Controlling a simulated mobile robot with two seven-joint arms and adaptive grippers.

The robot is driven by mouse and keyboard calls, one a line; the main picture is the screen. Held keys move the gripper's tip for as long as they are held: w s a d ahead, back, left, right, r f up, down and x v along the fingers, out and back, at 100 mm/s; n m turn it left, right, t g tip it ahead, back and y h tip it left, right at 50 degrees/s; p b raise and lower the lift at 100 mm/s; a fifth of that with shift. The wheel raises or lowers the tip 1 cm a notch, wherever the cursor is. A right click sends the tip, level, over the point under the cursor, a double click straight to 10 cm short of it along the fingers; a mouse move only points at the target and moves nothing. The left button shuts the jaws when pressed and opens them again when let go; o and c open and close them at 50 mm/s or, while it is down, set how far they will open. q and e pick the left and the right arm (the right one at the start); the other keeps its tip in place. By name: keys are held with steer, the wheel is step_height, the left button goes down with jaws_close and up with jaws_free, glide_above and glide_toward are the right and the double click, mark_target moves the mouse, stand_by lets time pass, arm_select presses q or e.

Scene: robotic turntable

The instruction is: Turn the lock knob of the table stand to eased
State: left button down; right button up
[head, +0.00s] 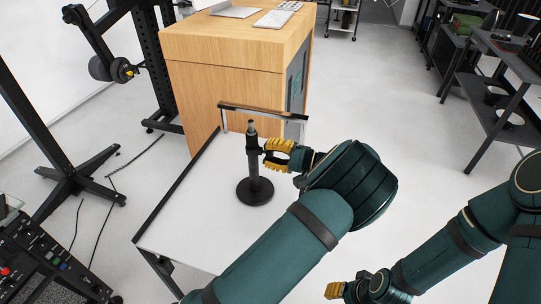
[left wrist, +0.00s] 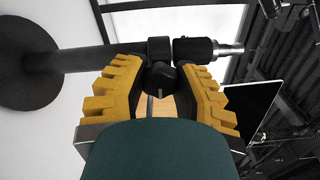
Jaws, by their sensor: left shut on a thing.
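The black table stand (head: 254,168) stands upright on the white table, with a round base and a metal tip on top. In the left wrist view the stand (left wrist: 82,60) lies sideways, its base at the left. Its dark lock knob (left wrist: 161,78) sticks out from the collar, between the yellow fingers. My left gripper (head: 277,153) is at the right side of the stand, shut on the knob; its fingers (left wrist: 160,90) show on both sides of it. The knob's turned position cannot be read. My right gripper (head: 335,291) is low at the bottom, away from the stand; its opening is unclear.
The white table (head: 190,215) has a black raised rail at its far edge and is otherwise clear. A wooden cabinet (head: 215,85) stands just behind it. A black stand frame (head: 65,165) and a control panel (head: 45,250) are at the left.

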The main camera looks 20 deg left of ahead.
stand_by(0.4)
arm_select(q)
steer(key=c, duration=0.6)
jaws_free()
steer(key=d, duration=1.2)
steer(key=shift+s, duration=0.2)
